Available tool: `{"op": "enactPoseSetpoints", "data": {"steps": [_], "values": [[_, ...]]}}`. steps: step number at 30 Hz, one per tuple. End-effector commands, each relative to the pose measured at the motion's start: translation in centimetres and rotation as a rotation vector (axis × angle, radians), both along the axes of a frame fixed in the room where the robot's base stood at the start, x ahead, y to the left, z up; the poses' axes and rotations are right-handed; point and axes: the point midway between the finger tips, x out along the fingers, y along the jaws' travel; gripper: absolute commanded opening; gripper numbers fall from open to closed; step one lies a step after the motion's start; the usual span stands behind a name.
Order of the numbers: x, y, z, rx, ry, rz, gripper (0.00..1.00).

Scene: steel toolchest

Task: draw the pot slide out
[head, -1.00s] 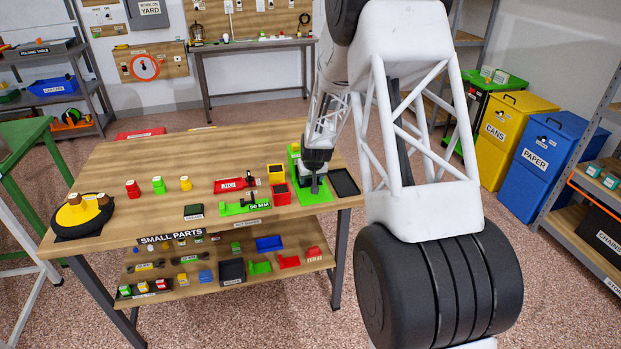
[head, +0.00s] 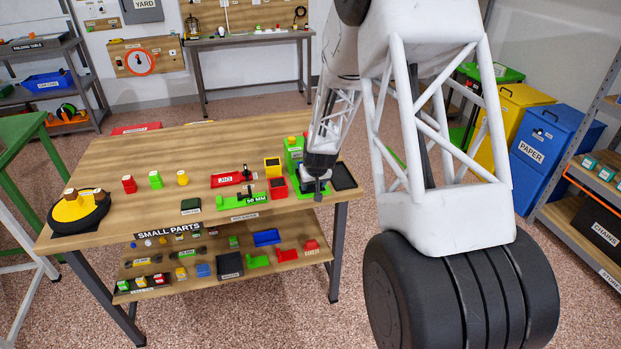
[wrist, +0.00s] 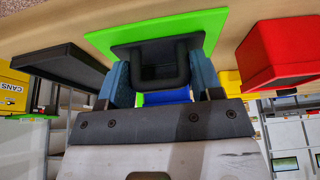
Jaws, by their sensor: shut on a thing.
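A green unit (head: 293,150) stands upright on a flat green base at the right end of the wooden table. My gripper (head: 318,190) is low in front of it, over the base. In the wrist view, my gripper (wrist: 162,85) has its blue fingers closed on either side of a dark loop-shaped handle (wrist: 160,78), which I take to be the pot slide's. The handle is in front of a dark plate and a bright green panel (wrist: 155,30). My arm partly hides the unit in the head view, so how far the slide is out cannot be told.
A red bin (head: 278,187) and a yellow bin (head: 272,168) stand close on the left of the unit. A black tray (head: 343,176) lies close on its right. A green 50 mm part (head: 240,202) lies farther left. The table's front edge is near my gripper.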

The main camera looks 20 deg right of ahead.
Motion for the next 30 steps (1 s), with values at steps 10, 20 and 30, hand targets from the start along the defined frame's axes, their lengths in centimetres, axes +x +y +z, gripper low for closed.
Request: {"op": "enactPoseSetpoints", "data": {"steps": [10, 20, 30], "values": [[-1.12, 0.00, 0.06, 0.000, -0.001, 0.000, 0.67], [-1.11, 0.00, 0.03, 0.000, -0.001, 0.000, 0.85], [-1.38, 0.00, 0.74, 0.000, -0.001, 0.000, 0.85]]}}
